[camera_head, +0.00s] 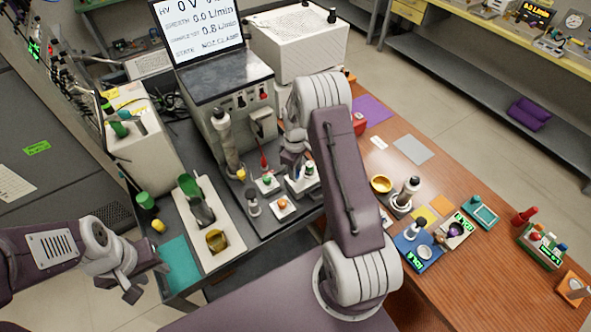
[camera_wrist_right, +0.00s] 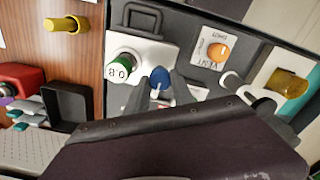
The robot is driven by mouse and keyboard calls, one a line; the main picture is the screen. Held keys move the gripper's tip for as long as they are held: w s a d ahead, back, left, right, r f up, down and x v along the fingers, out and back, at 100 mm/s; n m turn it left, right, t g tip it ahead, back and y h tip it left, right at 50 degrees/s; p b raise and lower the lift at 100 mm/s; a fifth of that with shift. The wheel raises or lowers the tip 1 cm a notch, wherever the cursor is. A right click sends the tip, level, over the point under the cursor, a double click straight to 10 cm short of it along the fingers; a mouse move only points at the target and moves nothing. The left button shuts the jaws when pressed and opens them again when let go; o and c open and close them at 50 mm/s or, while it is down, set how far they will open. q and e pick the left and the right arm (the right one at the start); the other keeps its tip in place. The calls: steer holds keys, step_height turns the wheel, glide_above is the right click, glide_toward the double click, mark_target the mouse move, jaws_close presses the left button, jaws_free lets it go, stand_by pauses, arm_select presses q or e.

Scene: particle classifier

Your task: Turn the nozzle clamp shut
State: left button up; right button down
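My right gripper (camera_wrist_right: 159,78) is open, with its fingers apart on either side of a small blue knob (camera_wrist_right: 161,74) on a white block (camera_wrist_right: 150,50). Whether the fingers touch the knob is not clear. A round green-and-white dial marked 0.8 (camera_wrist_right: 123,68) sits left of the knob. In the head view my right arm hides part of this white block (camera_head: 297,185), and the right gripper (camera_head: 296,158) is over it. No label marks the nozzle clamp, so I cannot tell for certain which part it is. My left gripper (camera_head: 147,283) is empty and open at the lower left.
A grey instrument (camera_head: 235,105) with a screen (camera_head: 200,30) stands behind the block. An orange button plate (camera_wrist_right: 217,50) is close to the right gripper. A white tray (camera_head: 200,240) with a green-topped cup stands at left. Small devices cover the wooden table (camera_head: 440,285) at right.

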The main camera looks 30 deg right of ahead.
steer(key=shift+m, duration=0.4)
steer(key=m, duration=0.4)
steer(key=shift+f+b, duration=0.1)
steer(key=shift+b, duration=0.3)
steer(key=m, duration=0.4)
steer(key=shift+s+m, duration=0.1)
steer(key=shift+m, duration=0.2)
steer(key=m, duration=0.4)
steer(key=shift+b, duration=0.4)
steer(key=shift+m, duration=2.5)
steer(key=c, duration=1.1)
jaws_free()
